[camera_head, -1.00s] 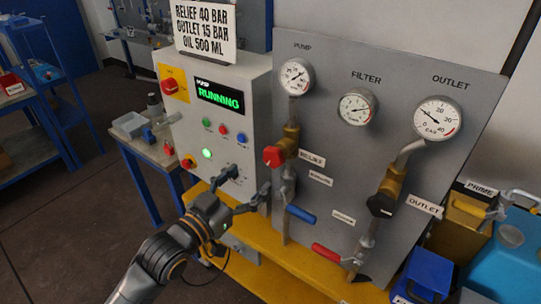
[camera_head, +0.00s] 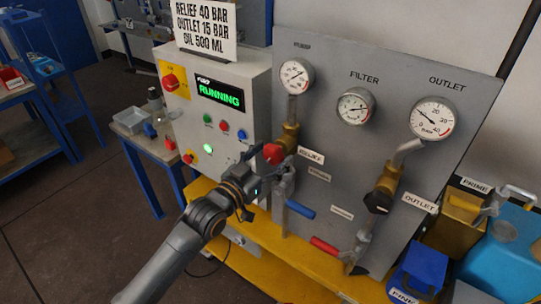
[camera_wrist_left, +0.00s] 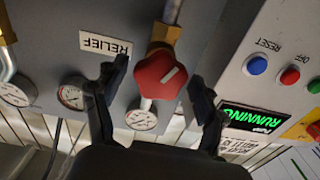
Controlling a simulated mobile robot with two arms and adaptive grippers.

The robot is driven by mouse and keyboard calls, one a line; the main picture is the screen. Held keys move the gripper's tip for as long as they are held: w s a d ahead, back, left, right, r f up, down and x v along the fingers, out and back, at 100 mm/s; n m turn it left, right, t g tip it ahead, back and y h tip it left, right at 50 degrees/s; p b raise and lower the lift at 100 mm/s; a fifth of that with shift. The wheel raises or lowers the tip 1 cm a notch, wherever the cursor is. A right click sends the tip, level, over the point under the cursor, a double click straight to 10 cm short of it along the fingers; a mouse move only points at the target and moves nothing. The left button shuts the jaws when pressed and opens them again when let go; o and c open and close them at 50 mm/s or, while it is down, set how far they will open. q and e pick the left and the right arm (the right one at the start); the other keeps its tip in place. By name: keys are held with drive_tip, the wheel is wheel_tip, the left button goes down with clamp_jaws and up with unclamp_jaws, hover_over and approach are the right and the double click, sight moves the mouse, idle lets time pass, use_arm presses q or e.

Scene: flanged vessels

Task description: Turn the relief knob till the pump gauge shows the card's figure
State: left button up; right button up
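The red relief knob (camera_head: 273,153) sits on a brass valve on the grey panel, beside the RELIEF label (camera_head: 311,156). The pump gauge (camera_head: 296,76) is above it; its needle is too small to read surely. The card (camera_head: 205,27) reads RELIEF 40 BAR, OUTLET 15 BAR, OIL 500 ML. My left gripper (camera_head: 268,170) is at the knob. In the left wrist view its open fingers (camera_wrist_left: 158,92) stand either side of the red knob (camera_wrist_left: 160,75), with gaps visible and a white mark on the knob's face. My right gripper is not in view.
The control box screen (camera_head: 219,94) shows RUNNING, with buttons below it. Blue (camera_head: 300,209) and red (camera_head: 324,245) lever handles lie below the knob. The filter gauge (camera_head: 356,106), outlet gauge (camera_head: 432,119) and black outlet knob (camera_head: 378,202) are to the right.

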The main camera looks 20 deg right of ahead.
use_arm(q)
drive_tip(key=c, duration=0.9)
drive_tip(key=shift+o, duration=0.2)
drive_tip(key=shift+n, duration=0.5)
drive_tip(key=o, duration=1.2)
drive_tip(key=shift+c, duration=0.2)
drive_tip(key=v, duration=1.2)
